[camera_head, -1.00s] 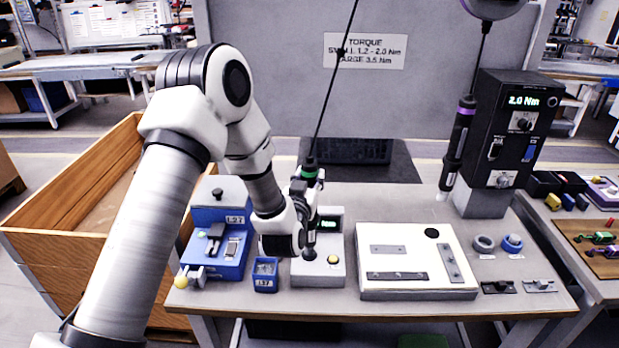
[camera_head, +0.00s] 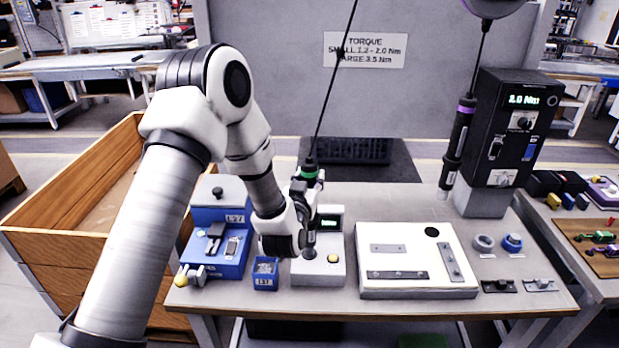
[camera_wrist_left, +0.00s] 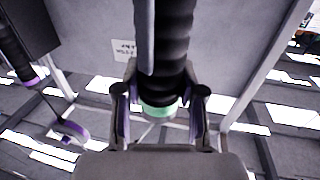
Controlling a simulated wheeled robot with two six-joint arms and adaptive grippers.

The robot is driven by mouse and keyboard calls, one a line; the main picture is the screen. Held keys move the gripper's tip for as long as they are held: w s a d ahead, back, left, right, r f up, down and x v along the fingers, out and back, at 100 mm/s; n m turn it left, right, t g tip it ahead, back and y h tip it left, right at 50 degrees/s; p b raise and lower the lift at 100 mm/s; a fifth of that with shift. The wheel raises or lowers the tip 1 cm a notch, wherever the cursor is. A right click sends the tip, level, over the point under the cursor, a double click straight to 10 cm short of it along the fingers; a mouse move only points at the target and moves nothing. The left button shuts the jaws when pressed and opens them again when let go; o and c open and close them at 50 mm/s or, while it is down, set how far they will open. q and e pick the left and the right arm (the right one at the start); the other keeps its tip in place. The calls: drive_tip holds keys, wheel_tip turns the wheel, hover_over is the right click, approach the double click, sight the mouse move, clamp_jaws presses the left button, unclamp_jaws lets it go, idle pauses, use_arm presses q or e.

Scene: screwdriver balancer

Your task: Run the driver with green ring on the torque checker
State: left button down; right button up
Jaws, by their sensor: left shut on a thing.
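The driver with the green ring (camera_head: 309,172) hangs upright on its cable above the torque checker. In the left wrist view its dark body and green ring (camera_wrist_left: 158,110) fill the space between my fingers. My left gripper (camera_head: 303,195) is shut on this driver. The torque checker (camera_head: 327,274) is a pale box with a small green-lit display (camera_head: 330,222) and a yellow button. The driver's lower end is at the checker's front left; whether it touches the socket there I cannot tell. My right gripper is not in view.
A purple-ringed driver (camera_head: 458,140) hangs at the right before a black controller (camera_head: 513,125) with a lit display. A white plate (camera_head: 400,290) lies right of the checker. Blue boxes (camera_head: 232,262) stand to its left. A sign on the back panel lists torque values.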

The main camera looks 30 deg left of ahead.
sight(309, 159)
use_arm(q)
drive_tip(key=shift+s+f, duration=0.1)
drive_tip(key=shift+f, duration=0.25)
drive_tip(key=r+p, duration=0.2)
drive_tip(key=shift+w+a+r, duration=0.1)
drive_tip(key=shift+w+r, duration=0.15)
drive_tip(key=shift+r, duration=0.05)
wheel_tip(309, 159, up, 3)
drive_tip(key=shift+s+f+p, duration=0.1)
drive_tip(key=shift+f+p, duration=0.05)
drive_tip(key=shift+p, duration=0.55)
drive_tip(key=shift+r+p, duration=0.35)
drive_tip(key=shift+r, duration=0.15)
